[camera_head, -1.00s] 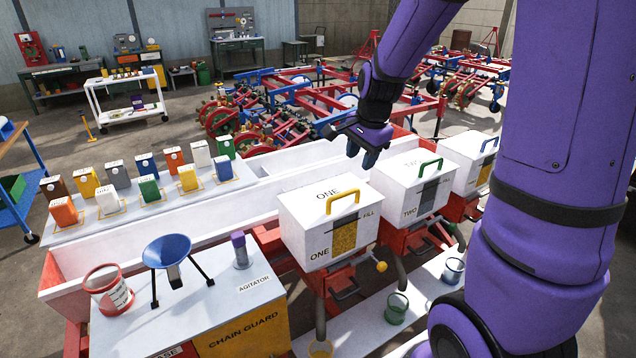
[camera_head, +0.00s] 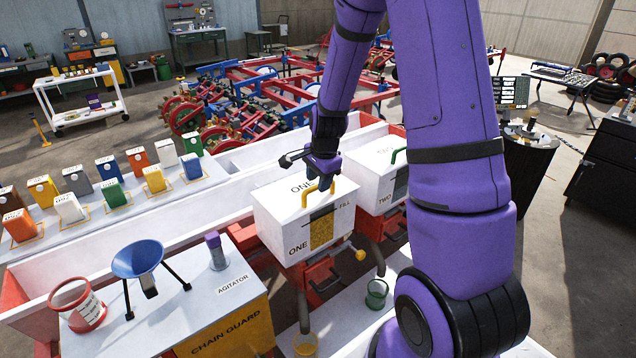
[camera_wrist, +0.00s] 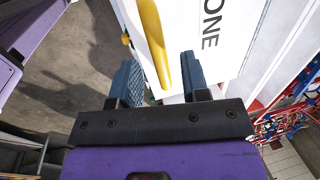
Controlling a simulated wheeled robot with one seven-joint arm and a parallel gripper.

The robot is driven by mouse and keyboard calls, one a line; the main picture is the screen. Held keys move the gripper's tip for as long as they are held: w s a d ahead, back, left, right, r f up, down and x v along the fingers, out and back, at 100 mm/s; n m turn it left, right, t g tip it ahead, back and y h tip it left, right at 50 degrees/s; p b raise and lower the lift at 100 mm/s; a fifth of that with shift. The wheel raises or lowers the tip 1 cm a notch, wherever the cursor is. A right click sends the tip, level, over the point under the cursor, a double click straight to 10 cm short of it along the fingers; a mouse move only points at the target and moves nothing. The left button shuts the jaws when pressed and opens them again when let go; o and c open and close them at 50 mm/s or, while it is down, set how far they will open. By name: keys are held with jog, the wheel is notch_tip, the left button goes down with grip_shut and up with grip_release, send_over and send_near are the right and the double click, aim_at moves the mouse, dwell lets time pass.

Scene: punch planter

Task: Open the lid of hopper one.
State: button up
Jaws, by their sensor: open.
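Hopper one (camera_head: 305,221) is a white box marked ONE, with a yellow handle (camera_head: 309,195) on its lid (camera_head: 277,197) and a yellow fill window in front. The lid is shut. My gripper (camera_head: 320,186) is over the lid at the handle. In the wrist view my gripper (camera_wrist: 160,85) is open, with its two blue-grey fingers apart. The yellow handle (camera_wrist: 155,45) reaches down between the fingers, nearer the middle. The fingers do not appear to press on it. The white lid (camera_wrist: 200,45) with ONE lies beyond.
Hopper two (camera_head: 380,180), with a green handle, stands just right of hopper one, partly hidden by my arm. A white trough (camera_head: 130,255) runs behind the hoppers. A blue funnel (camera_head: 138,257) and a red cup (camera_head: 78,305) stand on the left bench.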

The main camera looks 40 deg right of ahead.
jog(key=shift+w+f, duration=0.1)
jog(key=shift+f, duration=0.6)
grip_shut()
jog(key=shift+r, duration=0.1)
